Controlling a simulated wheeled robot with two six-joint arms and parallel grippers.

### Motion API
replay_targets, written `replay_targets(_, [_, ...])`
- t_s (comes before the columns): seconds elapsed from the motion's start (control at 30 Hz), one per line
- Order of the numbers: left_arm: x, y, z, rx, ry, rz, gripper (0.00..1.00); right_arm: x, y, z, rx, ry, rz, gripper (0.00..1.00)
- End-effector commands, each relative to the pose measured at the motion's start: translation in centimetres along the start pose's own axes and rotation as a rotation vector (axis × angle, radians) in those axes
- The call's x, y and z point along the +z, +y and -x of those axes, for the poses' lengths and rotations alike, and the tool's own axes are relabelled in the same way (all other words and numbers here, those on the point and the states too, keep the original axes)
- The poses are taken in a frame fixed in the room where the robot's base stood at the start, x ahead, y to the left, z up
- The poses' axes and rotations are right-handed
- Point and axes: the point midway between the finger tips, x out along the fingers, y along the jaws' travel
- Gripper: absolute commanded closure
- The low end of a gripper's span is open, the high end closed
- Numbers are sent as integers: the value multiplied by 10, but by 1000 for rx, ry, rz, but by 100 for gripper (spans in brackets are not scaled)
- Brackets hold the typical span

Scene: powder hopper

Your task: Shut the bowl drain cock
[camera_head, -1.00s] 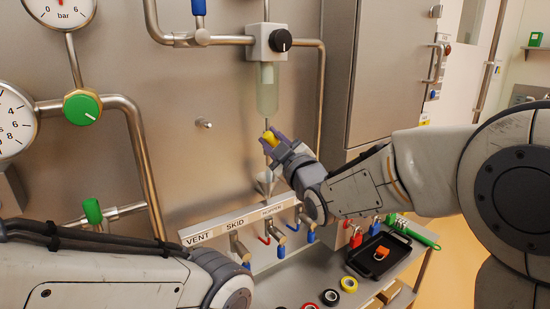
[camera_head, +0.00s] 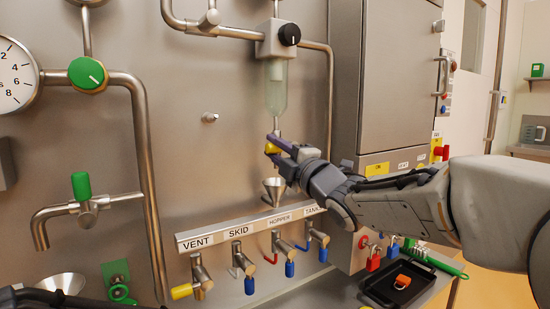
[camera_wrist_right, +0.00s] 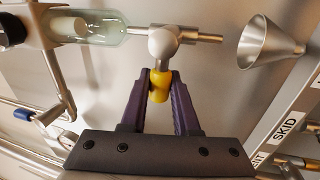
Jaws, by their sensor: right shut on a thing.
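The clear filter bowl (camera_head: 276,92) hangs under a metal head with a black knob. The drain cock is below it; its yellow handle (camera_head: 271,148) shows between my right gripper's (camera_head: 276,145) purple fingers. In the right wrist view, the cock body (camera_wrist_right: 163,42) sits on the outlet pipe under the bowl (camera_wrist_right: 90,22). The yellow handle (camera_wrist_right: 159,88) sticks out crosswise to that pipe, and my right gripper (camera_wrist_right: 160,82) is shut on it. My left gripper is out of view; only a dark part of my left arm shows at the bottom left.
A metal funnel (camera_head: 274,188) stands below the cock, close under my right gripper. A labelled valve row (camera_head: 250,228) runs below it. A grey cabinet (camera_head: 400,80) stands at right, with padlocks and a black tray (camera_head: 398,287) lower down.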

Motion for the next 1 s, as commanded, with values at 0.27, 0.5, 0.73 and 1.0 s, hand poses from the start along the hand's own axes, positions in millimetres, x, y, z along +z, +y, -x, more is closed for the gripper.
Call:
replay_targets(0.27, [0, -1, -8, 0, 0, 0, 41, 0, -4, 1, -4, 11, 47, 100])
replay_targets(0.5, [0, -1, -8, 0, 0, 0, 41, 0, -4, 1, -5, 13, 52, 100])
replay_targets(0.73, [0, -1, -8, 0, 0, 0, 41, 0, -4, 1, -4, 12, 51, 41])
replay_targets(1.0, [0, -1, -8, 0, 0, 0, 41, 0, -3, 0, -2, 12, 49, 41])
